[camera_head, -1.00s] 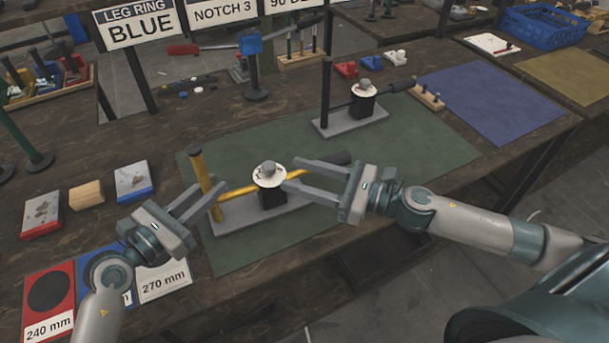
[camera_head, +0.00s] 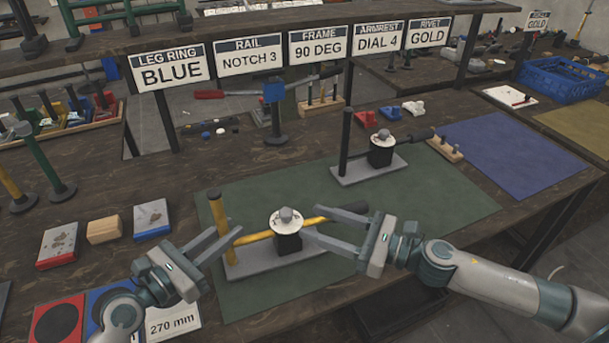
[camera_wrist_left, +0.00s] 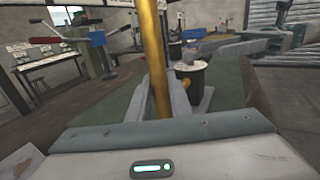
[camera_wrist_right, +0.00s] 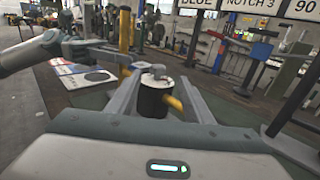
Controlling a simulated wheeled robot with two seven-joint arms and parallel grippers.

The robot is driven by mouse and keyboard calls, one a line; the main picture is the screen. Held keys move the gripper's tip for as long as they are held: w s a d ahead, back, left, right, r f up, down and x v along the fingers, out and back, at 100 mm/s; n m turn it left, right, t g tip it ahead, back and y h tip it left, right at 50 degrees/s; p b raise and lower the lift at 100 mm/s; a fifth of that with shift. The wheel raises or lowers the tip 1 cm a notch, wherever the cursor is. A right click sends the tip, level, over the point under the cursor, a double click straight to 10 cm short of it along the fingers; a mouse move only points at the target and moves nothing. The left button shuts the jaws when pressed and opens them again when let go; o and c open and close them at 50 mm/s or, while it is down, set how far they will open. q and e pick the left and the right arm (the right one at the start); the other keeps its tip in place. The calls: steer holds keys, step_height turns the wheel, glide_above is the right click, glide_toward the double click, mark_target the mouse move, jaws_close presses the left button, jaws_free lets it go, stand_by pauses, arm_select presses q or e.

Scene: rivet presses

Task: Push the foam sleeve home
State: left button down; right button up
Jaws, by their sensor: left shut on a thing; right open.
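The near press has a yellow upright post (camera_head: 219,226) on a grey base plate (camera_head: 252,267). A yellow bar (camera_head: 254,238) runs from the post past a black block (camera_head: 288,243) with a white dial (camera_head: 287,220) and grey knob.
A similar press with a black post (camera_head: 346,130) stands behind on the green mat (camera_head: 430,200). A blue mat (camera_head: 510,165) lies to the right. Red, wooden and blue-edged blocks (camera_head: 103,230) lie at left. Signs (camera_head: 170,68) hang at the back. The green mat right of the press is clear.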

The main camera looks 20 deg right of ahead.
steer(key=w+d+r+n+g+h, duration=0.1)
steer(key=w+d+r+n, duration=0.15)
steer(key=w+d, duration=0.4)
steer(key=w+d+r+n+g, duration=0.1)
steer(key=w+d+n, duration=0.3)
steer(key=d, duration=0.6)
steer(key=w+d+r+n+g+h, duration=0.1)
steer(key=w+d+r+n, duration=0.1)
steer(key=w+d+n, duration=0.45)
steer(key=s+a+f+g+y, duration=0.1)
steer(key=s+f+g+y, duration=0.1)
steer(key=s+f+g, duration=0.1)
steer(key=s+a+f+g+y, duration=0.2)
steer(key=s+f+g, duration=0.1)
steer(key=s, duration=0.1)
steer(key=s+a+f+g+y, duration=0.1)
steer(key=s+f+g+y, duration=0.1)
steer(key=s+f+g, duration=0.1)
steer(key=shift+s+a+f+m+y, duration=0.3)
steer(key=shift+f+m+y, duration=0.1)
steer(key=shift+f, duration=0.15)
steer(key=shift+s+a+f+g, duration=0.2)
steer(key=shift+s+a+g, duration=0.2)
steer(key=shift+a, duration=6.05)
